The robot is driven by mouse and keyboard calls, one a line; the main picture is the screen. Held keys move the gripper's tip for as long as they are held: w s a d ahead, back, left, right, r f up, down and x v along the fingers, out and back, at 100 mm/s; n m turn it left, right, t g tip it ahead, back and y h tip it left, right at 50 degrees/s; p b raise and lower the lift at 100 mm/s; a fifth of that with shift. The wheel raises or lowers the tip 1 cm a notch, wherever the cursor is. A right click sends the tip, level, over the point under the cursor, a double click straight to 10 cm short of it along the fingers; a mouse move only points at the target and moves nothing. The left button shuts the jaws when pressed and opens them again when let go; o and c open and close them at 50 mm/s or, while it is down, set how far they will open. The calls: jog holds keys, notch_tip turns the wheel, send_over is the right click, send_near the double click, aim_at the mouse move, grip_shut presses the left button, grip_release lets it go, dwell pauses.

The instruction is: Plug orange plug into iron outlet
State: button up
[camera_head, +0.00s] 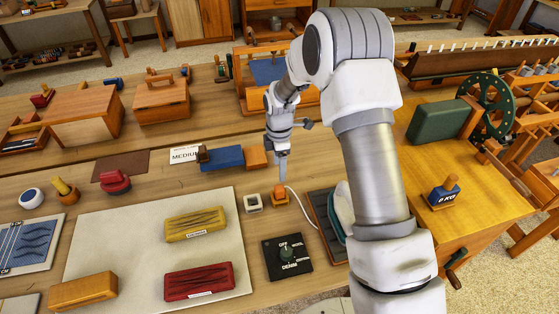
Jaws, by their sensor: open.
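The orange plug (280,198) stands on the wooden table, with a white cable running from it to the right. A small pale square block with a dark top (253,203), which looks like the outlet, sits just left of the plug. My gripper (283,177) points down right over the plug. Its jaws are open, but the fingers look thin from here. I cannot tell whether they are around the plug or just above it. A teal and white thing (341,212), perhaps the iron, rests on a dark pad (322,219) and is partly hidden by my arm.
A black dial box (287,257) stands in front of the plug. A pale mat (139,259) with yellow and red bundles lies at left. A blue block (222,158) and an orange block (257,157) lie behind the outlet. A wooden frame stands at the back.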

aim_at(279, 188)
notch_tip(279, 188, down, 12)
jog(key=b, duration=0.5)
jog(key=shift+r+b, duration=0.15)
jog(key=shift+b, duration=0.2)
jog(key=shift+c, duration=0.3)
grip_shut()
jog(key=shift+r, duration=0.15)
jog(key=shift+r+p, duration=1.4)
jog(key=shift+r, duration=1.1)
jog(key=shift+r, duration=0.1)
